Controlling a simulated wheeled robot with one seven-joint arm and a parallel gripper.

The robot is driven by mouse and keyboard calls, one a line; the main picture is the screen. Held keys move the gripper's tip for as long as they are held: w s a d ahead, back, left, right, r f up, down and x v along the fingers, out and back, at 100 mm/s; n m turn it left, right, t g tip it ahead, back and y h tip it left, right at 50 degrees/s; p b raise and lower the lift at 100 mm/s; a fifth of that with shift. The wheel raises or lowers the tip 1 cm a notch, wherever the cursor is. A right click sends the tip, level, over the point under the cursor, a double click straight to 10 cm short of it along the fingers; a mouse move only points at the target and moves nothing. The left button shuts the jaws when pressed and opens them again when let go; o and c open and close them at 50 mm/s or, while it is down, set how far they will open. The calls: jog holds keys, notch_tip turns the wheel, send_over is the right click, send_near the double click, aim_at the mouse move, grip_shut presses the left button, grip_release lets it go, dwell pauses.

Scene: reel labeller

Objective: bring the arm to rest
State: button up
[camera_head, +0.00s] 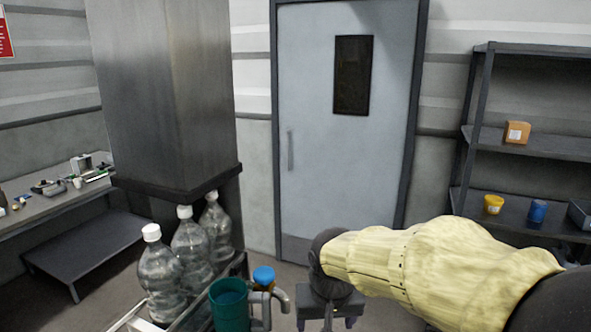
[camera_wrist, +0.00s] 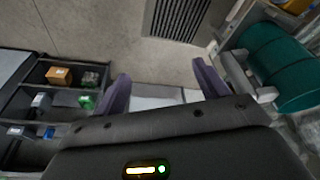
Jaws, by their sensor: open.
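My arm, in a pale yellow sleeve, reaches in from the lower right of the head view. My gripper (camera_head: 326,322) is at its end, at the bottom edge of the picture, to the right of a teal mug-like container (camera_head: 229,308) with a grey handle. In the wrist view my gripper (camera_wrist: 162,84) shows two purple fingers spread well apart, with nothing held between them. The teal container (camera_wrist: 284,68) lies to the right of the fingers there, apart from them. A pale surface shows beyond the gap between the fingers.
Clear bottles (camera_head: 190,250) with white caps and a blue-capped item (camera_head: 264,276) stand near the teal container. A workbench (camera_head: 50,205) is at left, a grey door (camera_head: 340,150) behind, a shelf rack (camera_head: 540,145) at right. The wrist view shows a floor grate (camera_wrist: 178,18) and bare floor.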

jog(key=s+d+f, duration=0.7)
jog(key=d+f, duration=0.3)
jog(key=shift+s+f+m+g, duration=0.3)
jog(key=shift+s+f+m, duration=0.05)
jog(key=shift+f+m, duration=0.05)
dwell(0.8)
